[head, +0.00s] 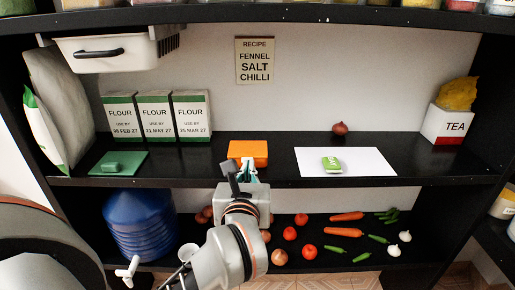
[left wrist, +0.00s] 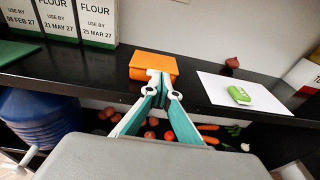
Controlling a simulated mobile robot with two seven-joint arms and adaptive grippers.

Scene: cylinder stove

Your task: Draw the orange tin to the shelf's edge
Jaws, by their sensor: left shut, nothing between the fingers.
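The orange tin (head: 247,149), a box shape, stands on the middle black shelf (head: 280,170) near the centre. It also shows in the left wrist view (left wrist: 153,62). My left gripper (head: 247,166) is at the front edge of the shelf, directly in front of the tin. In the left wrist view its teal fingers (left wrist: 159,82) meet at the tips and overlap the tin's lower front face. They are shut with nothing between them. Whether the tips touch the tin I cannot tell. The tin's lower front is partly hidden by the fingers. My right gripper is not in view.
Three flour boxes (head: 154,117) stand left of the tin, behind a green mat (head: 133,168). A white sheet with a green-white packet (head: 331,164) lies to the right, an onion (head: 340,128) behind it. Vegetables and a blue ribbed container (head: 140,222) are on the lower shelf.

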